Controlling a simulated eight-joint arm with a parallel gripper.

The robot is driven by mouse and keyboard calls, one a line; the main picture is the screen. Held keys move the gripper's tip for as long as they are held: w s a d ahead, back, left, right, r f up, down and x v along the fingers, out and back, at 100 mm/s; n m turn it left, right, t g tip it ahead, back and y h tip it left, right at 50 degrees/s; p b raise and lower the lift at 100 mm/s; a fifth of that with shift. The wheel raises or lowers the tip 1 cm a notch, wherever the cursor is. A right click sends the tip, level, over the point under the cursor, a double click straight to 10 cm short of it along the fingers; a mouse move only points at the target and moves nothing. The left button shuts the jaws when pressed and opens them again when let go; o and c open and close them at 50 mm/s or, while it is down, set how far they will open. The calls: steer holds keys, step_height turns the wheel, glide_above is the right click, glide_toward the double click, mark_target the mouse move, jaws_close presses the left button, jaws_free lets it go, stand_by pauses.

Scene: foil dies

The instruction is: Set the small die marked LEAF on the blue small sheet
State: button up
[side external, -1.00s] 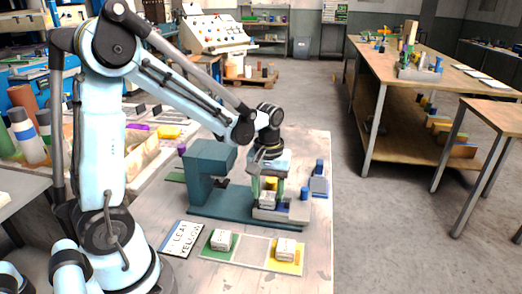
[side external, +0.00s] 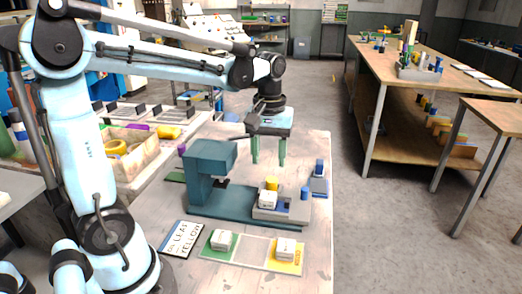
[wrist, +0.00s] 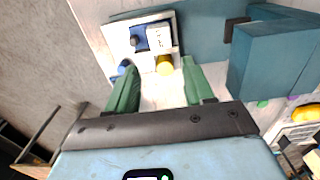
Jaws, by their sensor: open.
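My gripper (side external: 268,150) is open and empty, raised above and behind the press. Its green fingers frame the lower middle of the wrist view (wrist: 158,85). A small white die (side external: 267,200) sits in a grey tray (side external: 268,214) at the right end of the press base. In the wrist view the die (wrist: 158,38) has dark marks that I cannot read, and a blue patch lies beside it. Two more white dies stand on the green sheet (side external: 210,249) and the yellow sheet (side external: 292,264). I cannot tell which die says LEAF, and no blue small sheet is clearly identifiable.
A teal press (side external: 208,165) stands left of the tray. A yellow cylinder (side external: 272,183) and a blue cylinder (side external: 305,193) stand by the die. Another blue cylinder (side external: 319,166) is at the right. A lettered card (side external: 183,239) lies in front. The white sheet (side external: 250,250) is bare.

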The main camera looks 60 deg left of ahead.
steer(key=s+d+f+m+t, duration=0.1)
steer(key=s+d+m+t, duration=0.4)
steer(key=m, duration=0.4)
steer(key=shift+s+d+f+t, duration=0.25)
steer(key=shift+s+d+t, duration=0.25)
steer(key=shift+t, duration=0.6)
steer(key=shift+w+d, duration=0.1)
stand_by(0.4)
